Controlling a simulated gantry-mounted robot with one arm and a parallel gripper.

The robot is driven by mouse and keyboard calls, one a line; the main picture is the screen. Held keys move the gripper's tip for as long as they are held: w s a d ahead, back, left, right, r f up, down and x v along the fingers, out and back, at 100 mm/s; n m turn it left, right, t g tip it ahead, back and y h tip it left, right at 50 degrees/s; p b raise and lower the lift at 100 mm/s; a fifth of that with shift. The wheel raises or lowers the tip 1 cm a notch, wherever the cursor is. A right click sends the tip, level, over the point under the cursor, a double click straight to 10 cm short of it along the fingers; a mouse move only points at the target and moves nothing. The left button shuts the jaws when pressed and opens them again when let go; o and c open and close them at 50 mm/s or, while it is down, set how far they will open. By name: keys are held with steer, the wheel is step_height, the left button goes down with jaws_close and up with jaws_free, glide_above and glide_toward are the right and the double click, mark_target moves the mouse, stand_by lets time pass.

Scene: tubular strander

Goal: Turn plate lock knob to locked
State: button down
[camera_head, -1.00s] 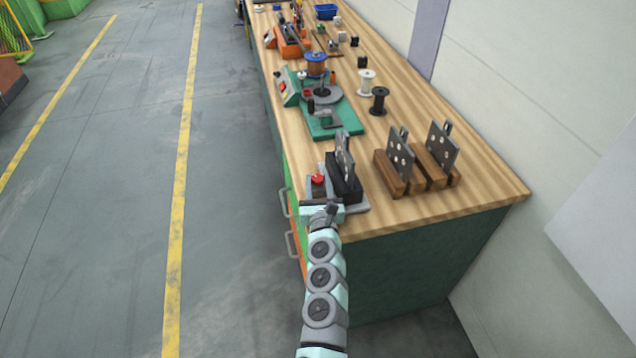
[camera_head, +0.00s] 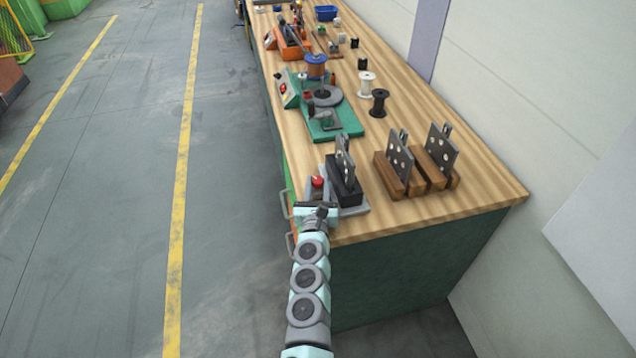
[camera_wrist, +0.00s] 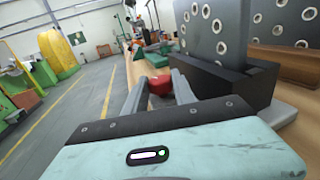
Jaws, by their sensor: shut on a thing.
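The red plate lock knob (camera_head: 318,182) stands on a grey base at the near left of the bench, left of a black block (camera_head: 345,188). The block holds an upright grey plate (camera_head: 344,155) with holes. In the wrist view the knob (camera_wrist: 160,86) sits between the two grey fingers, and the black block (camera_wrist: 225,92) and plate (camera_wrist: 215,30) rise close on the right. My gripper (camera_head: 317,188) is shut on the knob. In the wrist view my gripper (camera_wrist: 159,80) has a finger on each side of it. No lock marking can be read.
A wooden rack (camera_head: 415,180) with two more plates stands to the right. A green machine with a spool (camera_head: 330,115) stands behind, with white (camera_head: 366,84) and black (camera_head: 379,102) spools beside it. The floor left of the bench is clear.

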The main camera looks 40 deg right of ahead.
steer(key=shift+w+a+f+m+g+h, duration=0.1)
steer(key=shift+w+a+m+g+h, duration=0.05)
steer(key=shift+m+g+h, duration=0.3)
steer(key=shift+w+a+f+m+g+h, duration=0.1)
steer(key=shift+m+g+h, duration=0.25)
steer(key=shift+g, duration=0.2)
steer(key=m+g+h+b, duration=0.1)
steer(key=b, duration=0.1)
steer(key=m+g+b, duration=0.1)
steer(key=b, duration=0.1)
steer(key=shift+w+f+g+h, duration=0.15)
steer(key=shift+f+g+h, duration=0.05)
steer(key=shift+g+h, duration=0.2)
steer(key=m+g+b, duration=0.1)
steer(key=g+b, duration=0.1)
steer(key=b, duration=0.1)
steer(key=m+g+h+b, duration=0.1)
steer(key=b, duration=0.3)
steer(key=shift+w+a+r+m+g, duration=0.1)
steer(key=shift+w+m+g, duration=0.05)
steer(key=shift+m+g, duration=0.25)
steer(key=m+g+b, duration=0.1)
steer(key=g+b, duration=0.1)
steer(key=b, duration=0.1)
steer(key=shift+r+h+b, duration=0.2)
steer(key=shift+h+b, duration=0.2)
steer(key=c, duration=1.3)
jaws_free()
steer(key=shift+r, duration=0.1)
